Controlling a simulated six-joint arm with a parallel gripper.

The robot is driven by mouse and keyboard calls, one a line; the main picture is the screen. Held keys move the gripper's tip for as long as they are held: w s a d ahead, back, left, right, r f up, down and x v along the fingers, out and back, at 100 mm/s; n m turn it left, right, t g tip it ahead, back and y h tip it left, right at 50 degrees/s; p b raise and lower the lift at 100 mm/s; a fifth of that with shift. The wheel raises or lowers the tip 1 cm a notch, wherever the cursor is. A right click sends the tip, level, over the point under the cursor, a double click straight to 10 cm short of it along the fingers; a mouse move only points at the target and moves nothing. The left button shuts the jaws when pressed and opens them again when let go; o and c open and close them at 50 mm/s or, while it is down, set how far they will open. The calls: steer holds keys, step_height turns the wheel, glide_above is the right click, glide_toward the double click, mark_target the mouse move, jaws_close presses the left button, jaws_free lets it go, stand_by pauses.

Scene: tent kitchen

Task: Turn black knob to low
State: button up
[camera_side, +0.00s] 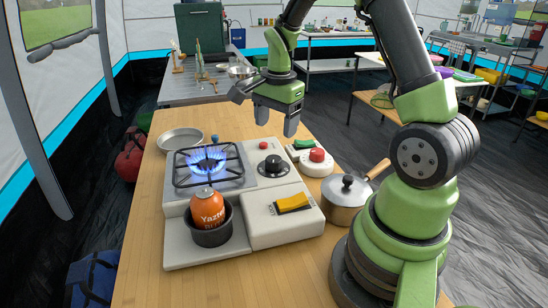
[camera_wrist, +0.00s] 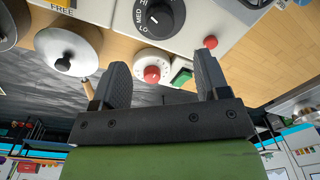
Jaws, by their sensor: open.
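The black knob (camera_side: 272,163) sits on the right part of the white stove panel (camera_side: 246,182), beside the lit burner (camera_side: 207,160). In the wrist view the knob (camera_wrist: 160,17) is at the top edge, partly cut off, with MED and LO printed around it; its exact setting is hard to read. My gripper (camera_side: 276,121) is open and empty, above and behind the knob in the side view. In the wrist view my gripper (camera_wrist: 160,62) has its two fingers wide apart, with the knob beyond the fingertips and not between them.
A red-topped white dial (camera_side: 316,160) with a green switch stands right of the panel. A lidded pot (camera_side: 346,196) is at the right. A yellow switch (camera_side: 292,203) is in front of the knob. An orange can (camera_side: 207,208) sits in a dark pot. A pan (camera_side: 180,139) lies behind.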

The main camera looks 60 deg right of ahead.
mark_target(274, 159)
steer(key=f, duration=0.9)
steer(key=shift+w+f, duration=0.25)
steer(key=c, duration=0.9)
